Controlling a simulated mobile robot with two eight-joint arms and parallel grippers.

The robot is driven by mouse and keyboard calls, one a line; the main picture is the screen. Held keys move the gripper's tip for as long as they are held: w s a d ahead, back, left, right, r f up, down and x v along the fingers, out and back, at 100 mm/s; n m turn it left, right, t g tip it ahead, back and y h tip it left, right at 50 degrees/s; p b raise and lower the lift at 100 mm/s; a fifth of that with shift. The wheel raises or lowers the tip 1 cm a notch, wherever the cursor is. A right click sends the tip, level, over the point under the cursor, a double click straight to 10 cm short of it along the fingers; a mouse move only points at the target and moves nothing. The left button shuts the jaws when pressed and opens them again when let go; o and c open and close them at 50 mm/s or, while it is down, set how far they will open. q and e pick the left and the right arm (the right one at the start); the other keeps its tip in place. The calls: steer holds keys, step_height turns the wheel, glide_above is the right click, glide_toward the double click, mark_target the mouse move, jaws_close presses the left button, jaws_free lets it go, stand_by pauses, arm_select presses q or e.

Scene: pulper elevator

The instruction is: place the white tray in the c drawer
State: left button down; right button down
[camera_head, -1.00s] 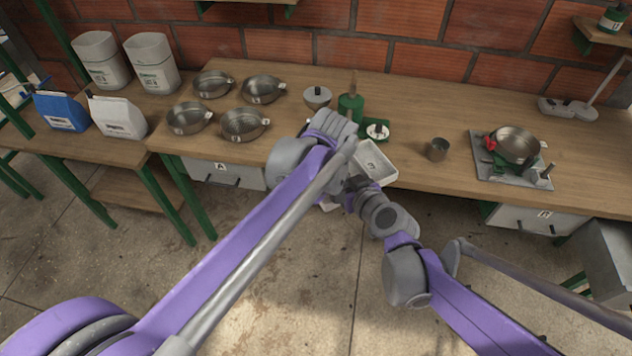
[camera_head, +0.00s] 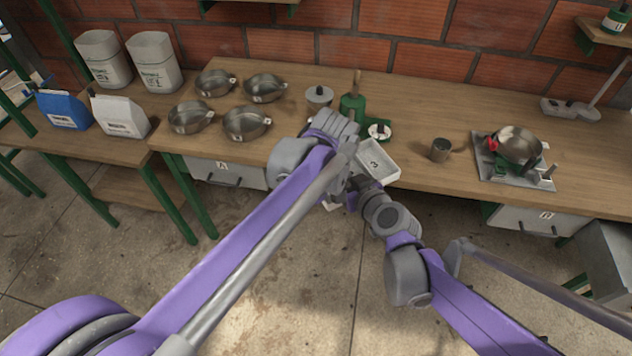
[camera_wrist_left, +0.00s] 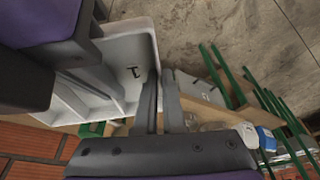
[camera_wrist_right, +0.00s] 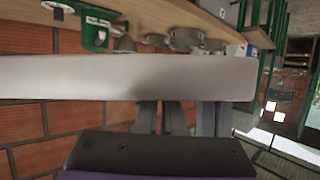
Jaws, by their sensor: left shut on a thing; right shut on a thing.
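The white tray (camera_head: 388,176) is held at the front edge of the workbench, between my two arms. A number 3 shows on its inside. In the left wrist view, the tray (camera_wrist_left: 130,45) has raised walls and inner dividers. My left gripper (camera_wrist_left: 161,80) is shut on one of its walls. In the right wrist view, a long pale tray wall (camera_wrist_right: 130,78) crosses the picture, and my right gripper (camera_wrist_right: 160,106) is shut on it. My arms hide both fingertips in the head view. I cannot make out a drawer labelled C; my arms cover the middle under the bench.
Drawer A (camera_head: 235,176) at left and another labelled drawer (camera_head: 530,218) at right look closed under the bench (camera_head: 440,105). Several metal pans (camera_head: 245,123), a green device (camera_head: 352,104), a metal cup (camera_head: 440,149) and a burner with a pan (camera_head: 518,146) stand on top.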

steer(key=shift+s+a, duration=0.15)
steer(key=shift+a, duration=0.2)
steer(key=c, duration=0.9)
jaws_free()
steer(key=shift+d, duration=0.1)
steer(key=shift+c, duration=0.2)
steer(key=shift+d, duration=0.1)
